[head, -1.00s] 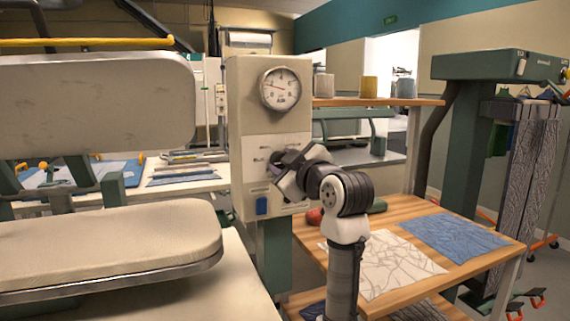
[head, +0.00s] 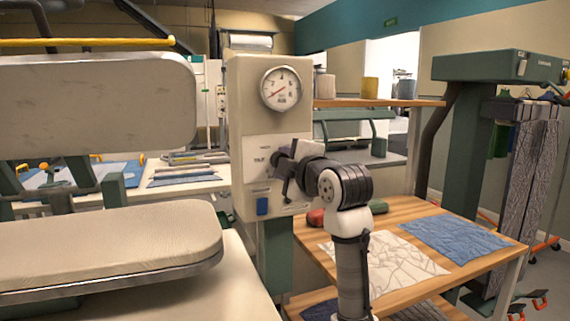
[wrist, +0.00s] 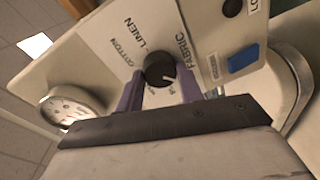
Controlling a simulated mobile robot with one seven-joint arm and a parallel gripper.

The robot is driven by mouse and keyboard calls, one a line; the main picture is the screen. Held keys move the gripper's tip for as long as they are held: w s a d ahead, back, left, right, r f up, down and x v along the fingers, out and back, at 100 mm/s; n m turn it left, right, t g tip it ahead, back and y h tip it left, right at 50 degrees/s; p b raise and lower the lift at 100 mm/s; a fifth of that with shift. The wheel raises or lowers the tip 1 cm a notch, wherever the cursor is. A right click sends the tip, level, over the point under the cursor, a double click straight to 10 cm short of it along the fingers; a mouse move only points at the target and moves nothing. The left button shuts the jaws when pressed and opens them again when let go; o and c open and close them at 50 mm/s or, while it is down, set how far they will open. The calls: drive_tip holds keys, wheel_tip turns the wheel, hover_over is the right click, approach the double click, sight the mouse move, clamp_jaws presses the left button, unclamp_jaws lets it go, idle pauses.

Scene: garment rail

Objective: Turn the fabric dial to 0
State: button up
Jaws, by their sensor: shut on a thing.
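The fabric dial (wrist: 159,68) is a round dark knob with a white pointer mark, on a pale panel (head: 260,160) lettered COTTON, LINEN and FABRIC. In the wrist view the pointer mark is towards the lower right of the knob, away from the COTTON and LINEN lettering. The numbers by it are too small to read. My gripper (wrist: 160,88) has its purple fingers on both sides of the knob and is shut on it. In the head view my gripper (head: 277,168) is at the panel and hides the dial.
A second dark knob (wrist: 232,7) and a blue button (wrist: 243,58) are on the same panel; the button also shows in the head view (head: 262,206). A round gauge (head: 281,88) is above. A padded press (head: 100,245) stands left, a wooden table (head: 400,215) right.

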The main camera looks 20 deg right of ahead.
idle(0.4)
drive_tip(key=o, duration=1)
drive_tip(key=s, duration=0.4)
drive_tip(key=s+d+b, duration=0.1)
drive_tip(key=s, duration=0.8)
drive_tip(key=shift+s+d+r+b, duration=0.2)
drive_tip(key=shift+s+r+b, duration=0.15)
drive_tip(key=shift+s, duration=0.05)
